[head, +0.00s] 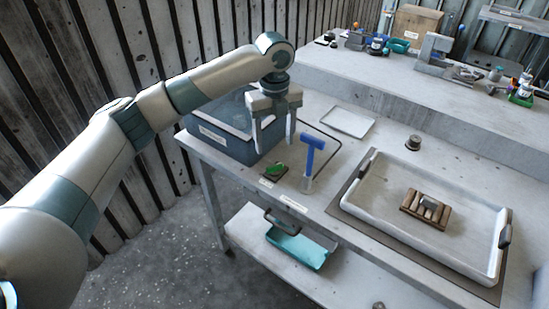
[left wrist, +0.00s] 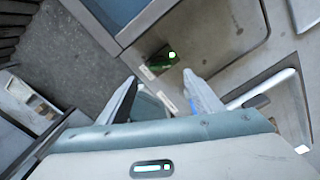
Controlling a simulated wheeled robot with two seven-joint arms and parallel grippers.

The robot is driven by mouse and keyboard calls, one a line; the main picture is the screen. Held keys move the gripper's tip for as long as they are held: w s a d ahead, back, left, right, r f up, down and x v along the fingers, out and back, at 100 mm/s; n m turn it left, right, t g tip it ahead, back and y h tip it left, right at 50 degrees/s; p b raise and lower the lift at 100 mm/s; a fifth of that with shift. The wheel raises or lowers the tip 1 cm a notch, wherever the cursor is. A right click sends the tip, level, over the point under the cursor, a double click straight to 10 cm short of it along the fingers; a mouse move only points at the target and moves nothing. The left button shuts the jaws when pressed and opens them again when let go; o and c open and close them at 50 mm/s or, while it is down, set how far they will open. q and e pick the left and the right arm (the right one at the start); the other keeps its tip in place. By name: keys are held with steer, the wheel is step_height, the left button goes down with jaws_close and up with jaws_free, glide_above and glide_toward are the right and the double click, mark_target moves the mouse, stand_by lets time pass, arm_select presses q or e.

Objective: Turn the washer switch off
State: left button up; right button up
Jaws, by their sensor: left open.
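The washer switch (head: 275,170) is a small dark block with a bright green top, on the near left part of the table. It also shows in the left wrist view (left wrist: 163,58), just beyond the fingertips. My left gripper (head: 274,147) points down above the switch, with its two fingers apart and nothing between them. In the left wrist view the open fingers (left wrist: 159,80) point toward the green part. I see no contact with the switch. My right gripper is not in view.
A blue-handled tool (head: 313,150) is close on the right. A large white tray (head: 375,200) holds a brown wooden rack (head: 412,203). A teal tray (head: 300,247) lies on the lower shelf.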

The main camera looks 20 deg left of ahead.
mark_target(274, 165)
arm_select(q)
step_height(274, 165, down, 7)
steer(key=shift+r+p, duration=0.15)
steer(key=shift+p, duration=0.55)
steer(key=shift+f, duration=0.75)
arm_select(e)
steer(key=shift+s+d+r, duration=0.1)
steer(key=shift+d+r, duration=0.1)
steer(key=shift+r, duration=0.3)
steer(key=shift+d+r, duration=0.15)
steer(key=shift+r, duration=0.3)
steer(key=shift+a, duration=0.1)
arm_select(q)
steer(key=c, duration=1.1)
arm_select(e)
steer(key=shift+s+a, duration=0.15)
